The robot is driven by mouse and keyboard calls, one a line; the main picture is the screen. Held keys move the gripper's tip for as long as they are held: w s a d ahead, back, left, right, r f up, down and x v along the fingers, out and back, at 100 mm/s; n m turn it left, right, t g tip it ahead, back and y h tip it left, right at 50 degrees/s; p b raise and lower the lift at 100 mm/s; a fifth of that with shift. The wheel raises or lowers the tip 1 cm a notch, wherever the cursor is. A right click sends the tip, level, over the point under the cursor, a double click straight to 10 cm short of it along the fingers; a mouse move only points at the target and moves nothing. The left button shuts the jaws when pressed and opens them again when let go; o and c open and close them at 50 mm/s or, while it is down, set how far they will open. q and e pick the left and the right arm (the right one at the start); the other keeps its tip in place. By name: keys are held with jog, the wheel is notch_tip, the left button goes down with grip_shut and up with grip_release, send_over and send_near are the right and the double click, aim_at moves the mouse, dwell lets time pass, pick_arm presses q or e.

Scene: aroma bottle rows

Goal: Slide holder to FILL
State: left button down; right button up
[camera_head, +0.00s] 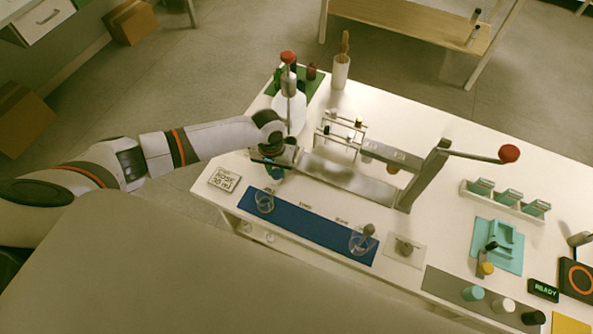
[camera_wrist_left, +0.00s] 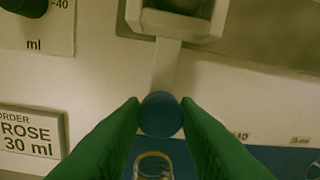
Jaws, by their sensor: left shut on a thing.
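My left gripper (camera_head: 275,162) is at the left end of a metal rail (camera_head: 345,180) on the white table. In the left wrist view its two green fingers (camera_wrist_left: 160,116) are shut on a round blue knob (camera_wrist_left: 161,115). A pale bar (camera_wrist_left: 166,66) runs from the knob to a white bracket-like holder (camera_wrist_left: 180,18) at the top of that view, cut off by the frame edge. In the head view the holder is mostly hidden by my gripper. I see no readable FILL mark. My right gripper is not in view.
A glass (camera_head: 264,201) stands on the blue mat (camera_head: 310,232) close in front of my gripper; another glass (camera_head: 360,241) is farther right. An order card (camera_head: 224,179) reads ROSE 30 ml. A white dispenser (camera_head: 290,110) stands behind. A red-knobbed lever (camera_head: 508,153) rises at right.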

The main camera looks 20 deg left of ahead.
pick_arm(q)
jog(key=shift+a, duration=0.4)
jog(key=shift+w, duration=0.1)
jog(key=c, duration=1.1)
grip_release()
jog(key=shift+a, duration=0.15)
jog(key=shift+r, duration=0.1)
jog(key=shift+r, duration=0.25)
notch_tip(320, 180, up, 11)
jog(key=b, duration=0.1)
jog(key=shift+a+r, duration=0.15)
jog(key=shift+a, duration=0.15)
